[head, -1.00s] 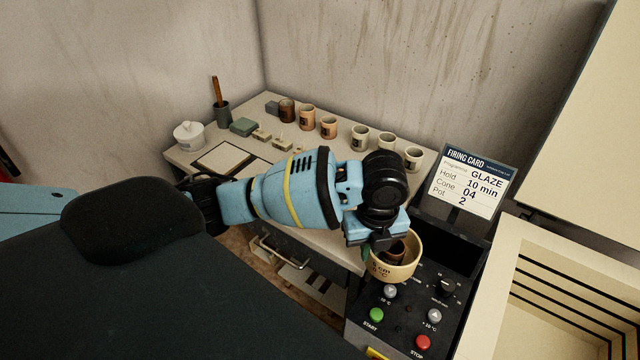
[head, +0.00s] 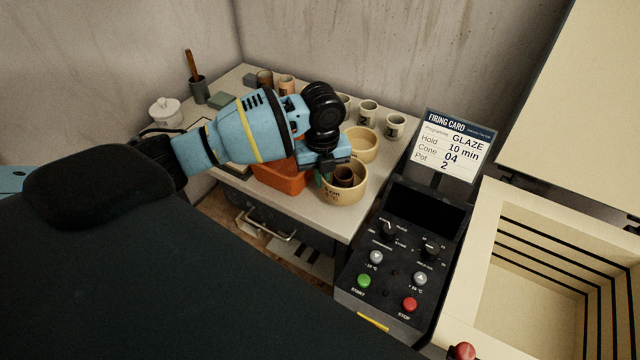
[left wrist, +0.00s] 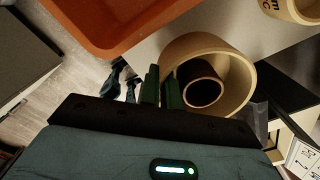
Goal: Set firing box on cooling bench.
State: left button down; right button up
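The firing box is a round cream tub (head: 343,194) with dark lettering and a brown pot (head: 343,175) inside. My left gripper (head: 325,178) is shut on its left wall. In the left wrist view the green fingers (left wrist: 162,88) straddle the wall of the firing box (left wrist: 243,85), one inside and one outside. The box is upright at the near right corner of the pale bench (head: 325,222). Whether its base touches the bench top I cannot tell. My right gripper is not in view.
An orange tray (head: 280,178) sits just left of the box. A second cream tub (head: 361,146) stands behind it, with several cups (head: 368,112) further back. Right of the bench are a control panel (head: 400,255), a firing card (head: 450,145) and an open kiln (head: 535,285).

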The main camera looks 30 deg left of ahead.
pick_arm(q)
jog(key=shift+w+a+f, duration=0.1)
jog(key=shift+a+f, duration=0.1)
jog(key=shift+f, duration=0.7)
jog(key=shift+w+a+f, duration=0.1)
jog(key=shift+a+f, duration=0.1)
jog(key=shift+f, duration=0.65)
jog(key=shift+f, duration=0.15)
jog(key=c, duration=1.6)
grip_release()
notch_tip(320, 180, up, 12)
jog(key=shift+r+p, duration=0.1)
jog(key=shift+p, duration=0.3)
